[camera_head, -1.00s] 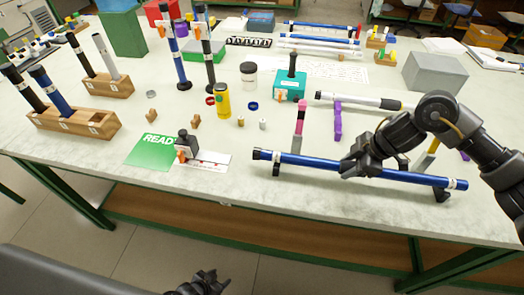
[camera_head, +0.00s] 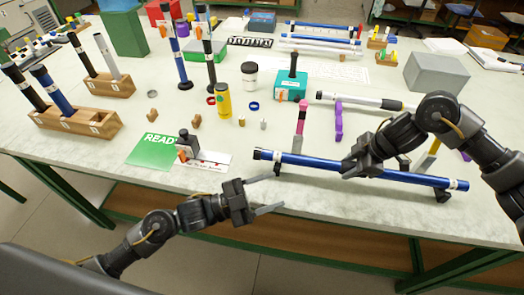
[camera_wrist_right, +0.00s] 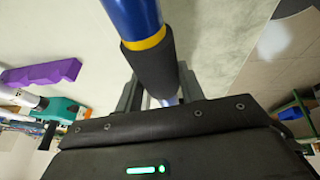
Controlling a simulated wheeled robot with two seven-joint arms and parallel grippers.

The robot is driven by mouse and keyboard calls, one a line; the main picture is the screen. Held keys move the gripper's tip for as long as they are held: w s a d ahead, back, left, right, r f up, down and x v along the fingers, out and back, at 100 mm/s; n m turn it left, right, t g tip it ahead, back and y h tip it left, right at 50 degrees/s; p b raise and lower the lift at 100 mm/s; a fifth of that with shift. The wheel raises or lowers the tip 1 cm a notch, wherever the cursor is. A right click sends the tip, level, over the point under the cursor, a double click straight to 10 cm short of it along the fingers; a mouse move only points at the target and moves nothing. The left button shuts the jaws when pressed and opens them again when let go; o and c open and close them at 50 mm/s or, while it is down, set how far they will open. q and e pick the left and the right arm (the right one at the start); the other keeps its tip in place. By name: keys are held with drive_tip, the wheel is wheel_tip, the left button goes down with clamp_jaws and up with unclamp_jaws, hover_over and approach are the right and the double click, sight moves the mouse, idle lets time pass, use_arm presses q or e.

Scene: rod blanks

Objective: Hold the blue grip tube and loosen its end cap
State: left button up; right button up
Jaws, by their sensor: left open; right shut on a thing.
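The blue grip tube (camera_head: 310,161) lies roughly level across black supports (camera_head: 442,195) near the table's front right. Its left end has a black end cap (camera_head: 257,154) beside a white band. My right gripper (camera_head: 350,168) is shut around the tube right of its middle. In the right wrist view the fingers (camera_wrist_right: 160,95) close about a black sleeve (camera_wrist_right: 150,65) beside a yellow ring and blue tube; the fingers partly hide it. My left gripper (camera_head: 277,192) is open and empty, its fingers pointing right, below the tube's left end in the picture and apart from it.
A green READY card (camera_head: 152,150) and a dark-topped fixture (camera_head: 187,143) lie left of the tube. A pink-and-black upright (camera_head: 300,121) and purple pieces (camera_head: 338,120) stand behind it. A white-and-black tube (camera_head: 355,100) lies farther back. Wooden racks (camera_head: 75,123) are at left.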

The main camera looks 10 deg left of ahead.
use_arm(q)
drive_tip(key=w+a+m+t+y, duration=0.1)
drive_tip(key=w+a+m+y, duration=0.25)
drive_tip(key=w+a, duration=0.25)
drive_tip(key=m+t+y, duration=0.1)
drive_tip(key=m+y, duration=0.2)
approach(262, 151)
drive_tip(key=shift+n, duration=0.25)
drive_tip(key=x, duration=0.3)
drive_tip(key=f+x, duration=0.1)
drive_tip(key=x, duration=0.3)
drive_tip(key=a+x, duration=0.1)
drive_tip(key=x, duration=0.3)
drive_tip(key=shift+w+f, duration=0.4)
drive_tip(key=shift+w, duration=0.05)
drive_tip(key=c, duration=1)
